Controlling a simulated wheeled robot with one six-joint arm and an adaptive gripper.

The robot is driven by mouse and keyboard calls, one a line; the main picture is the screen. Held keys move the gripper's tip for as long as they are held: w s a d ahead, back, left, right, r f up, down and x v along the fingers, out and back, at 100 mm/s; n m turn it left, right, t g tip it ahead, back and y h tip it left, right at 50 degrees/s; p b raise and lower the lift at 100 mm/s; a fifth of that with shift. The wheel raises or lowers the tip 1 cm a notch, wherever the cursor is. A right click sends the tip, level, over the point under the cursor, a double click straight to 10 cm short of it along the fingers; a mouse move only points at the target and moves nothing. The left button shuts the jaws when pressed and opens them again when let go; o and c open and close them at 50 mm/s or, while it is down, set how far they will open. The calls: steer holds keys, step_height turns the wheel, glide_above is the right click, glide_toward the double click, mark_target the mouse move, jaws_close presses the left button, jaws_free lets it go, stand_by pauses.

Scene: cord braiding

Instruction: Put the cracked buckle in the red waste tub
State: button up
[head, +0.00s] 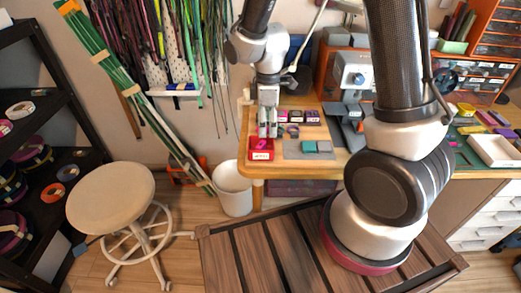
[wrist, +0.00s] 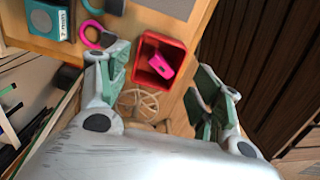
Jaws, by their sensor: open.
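The red waste tub (head: 261,155) stands at the left front corner of the wooden table in the head view, with a label on its front. In the wrist view the tub (wrist: 179,48) lies between and beyond my fingers. A pink buckle-like piece (wrist: 161,67) with a dark slot lies inside it, tilted. I cannot make out a crack in it. My gripper (head: 268,133) is open and points down, just above the tub. Both fingers show apart and empty in the wrist view (wrist: 160,62).
A pink ring-shaped piece (wrist: 95,35) and a teal labelled box (wrist: 48,20) lie beside the tub. A grey mat (head: 296,154) with small blocks is to its right in the head view. A white bin (head: 233,190) and a stool (head: 110,195) stand on the floor.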

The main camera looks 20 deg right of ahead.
step_height(320, 180, up, 12)
stand_by(0.4)
steer(key=s+d+r+m+t, duration=0.2)
steer(key=s+d+r+m, duration=0.3)
steer(key=s+d+m, duration=0.2)
steer(key=s+d+r+m+t, duration=0.2)
steer(key=s+d+r+m, duration=0.4)
steer(key=s, duration=0.5)
steer(key=shift+s+d+r+m, duration=0.2)
steer(key=shift+s+d+m, duration=0.1)
steer(key=shift+d+m, duration=0.65)
steer(key=shift+d, duration=0.15)
